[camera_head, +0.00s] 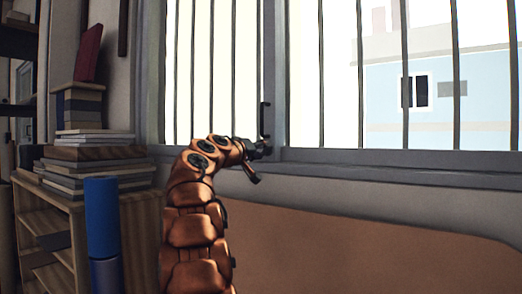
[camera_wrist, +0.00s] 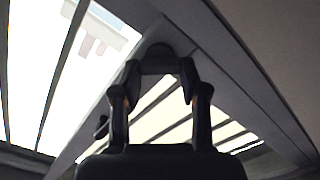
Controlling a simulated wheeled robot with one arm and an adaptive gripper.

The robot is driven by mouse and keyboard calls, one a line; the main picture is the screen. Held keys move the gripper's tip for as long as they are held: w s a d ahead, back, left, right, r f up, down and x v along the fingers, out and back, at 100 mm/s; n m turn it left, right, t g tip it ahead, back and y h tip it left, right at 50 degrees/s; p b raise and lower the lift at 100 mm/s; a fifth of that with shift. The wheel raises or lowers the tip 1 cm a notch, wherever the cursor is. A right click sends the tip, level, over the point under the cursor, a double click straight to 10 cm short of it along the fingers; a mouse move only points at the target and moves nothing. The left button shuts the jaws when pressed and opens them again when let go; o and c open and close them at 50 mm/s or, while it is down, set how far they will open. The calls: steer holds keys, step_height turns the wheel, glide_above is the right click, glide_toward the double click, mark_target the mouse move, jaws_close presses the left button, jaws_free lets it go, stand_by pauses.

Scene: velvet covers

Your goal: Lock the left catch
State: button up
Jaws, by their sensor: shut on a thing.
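My gripper (camera_head: 260,150) is at the lower window frame in the head view, just below a black upright handle (camera_head: 265,119) on the window's middle post. In the wrist view its two dark fingers (camera_wrist: 161,70) close in from both sides on a dark piece, apparently the left catch (camera_wrist: 157,49), at the frame. The fingers hide much of this catch, and its exact position cannot be told. A small dark knob (camera_wrist: 101,127) shows to the left of the fingers in the wrist view.
Vertical bars (camera_head: 405,75) stand across the window. A sill (camera_head: 400,172) runs below it. A wooden shelf (camera_head: 50,235) with stacked books (camera_head: 95,155) stands at the left, beside a blue cylinder (camera_head: 102,220). A brown padded surface (camera_head: 350,245) lies below the sill at the right.

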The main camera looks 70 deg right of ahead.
steer(key=n+p, duration=0.1)
steer(key=n, duration=0.3)
steer(key=shift+n+p, duration=0.3)
steer(key=shift+p, duration=0.05)
steer(key=shift+n+p, duration=0.45)
steer(key=shift+n, duration=0.45)
steer(key=shift+w+f+n+p, duration=0.15)
steer(key=shift+n+p, duration=0.65)
steer(key=shift+n, duration=0.8)
steer(key=o, duration=1.1)
steer(key=shift+o, duration=0.2)
steer(key=v, duration=0.8)
